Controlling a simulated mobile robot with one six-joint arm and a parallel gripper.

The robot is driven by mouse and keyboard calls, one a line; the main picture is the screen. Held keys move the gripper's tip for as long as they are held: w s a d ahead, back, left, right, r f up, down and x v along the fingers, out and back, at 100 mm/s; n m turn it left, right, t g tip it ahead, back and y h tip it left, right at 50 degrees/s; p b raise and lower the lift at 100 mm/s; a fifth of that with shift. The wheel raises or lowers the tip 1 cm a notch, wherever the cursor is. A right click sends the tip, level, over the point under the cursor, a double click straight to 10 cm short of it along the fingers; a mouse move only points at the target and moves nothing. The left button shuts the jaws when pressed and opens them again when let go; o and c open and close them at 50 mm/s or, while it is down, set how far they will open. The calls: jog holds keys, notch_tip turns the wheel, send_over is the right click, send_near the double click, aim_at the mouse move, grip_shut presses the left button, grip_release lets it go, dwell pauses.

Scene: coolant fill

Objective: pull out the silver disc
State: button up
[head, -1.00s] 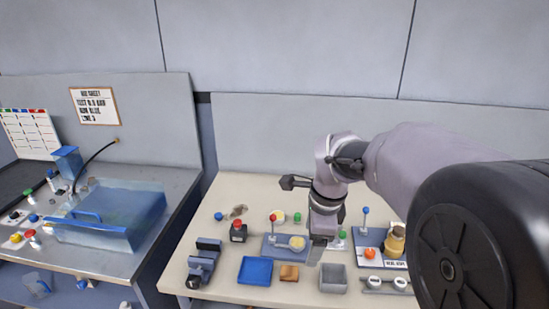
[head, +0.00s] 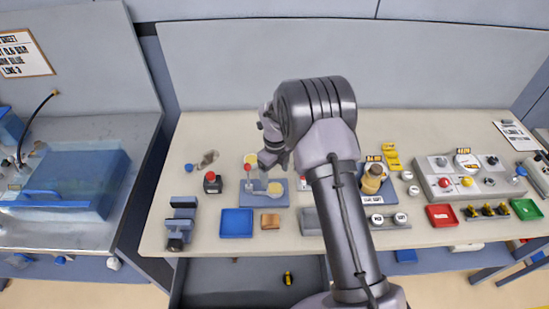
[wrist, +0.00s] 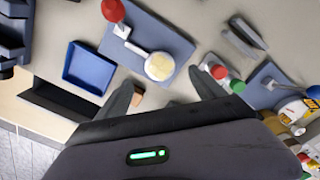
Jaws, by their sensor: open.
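A blue-grey plate (head: 283,199) lies on the bench and carries a red-knobbed lever (head: 248,168) and a round cream-faced piece (head: 275,188). In the wrist view this round piece (wrist: 160,66) has a thin silvery rim and sits at the end of a pale bar on the plate (wrist: 182,45). I see no plainly silver disc and cannot tell whether this piece is it. My gripper (head: 277,162) hangs over the back of the plate. In the wrist view my gripper (wrist: 164,85) is open and empty, its fingertips just short of the round piece.
A blue tray (head: 237,222) and a brown block (head: 270,221) lie in front of the plate. A red button box (head: 212,183) stands left. A brass-coloured fitting (head: 373,179) stands right. Red- and green-topped pieces (wrist: 227,78) sit beside the right finger.

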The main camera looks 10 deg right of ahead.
aim_at(275, 188)
notch_tip(275, 188, down, 7)
jog(key=shift+s+f, duration=0.1)
jog(key=shift+f, duration=0.05)
jog(key=c, duration=1.5)
jog(key=o, duration=0.7)
jog(key=shift+c, duration=0.2)
jog(key=c, duration=0.3)
jog(key=shift+r, duration=0.45)
jog(key=shift+r+p, duration=0.5)
jog(key=shift+r, duration=1.6)
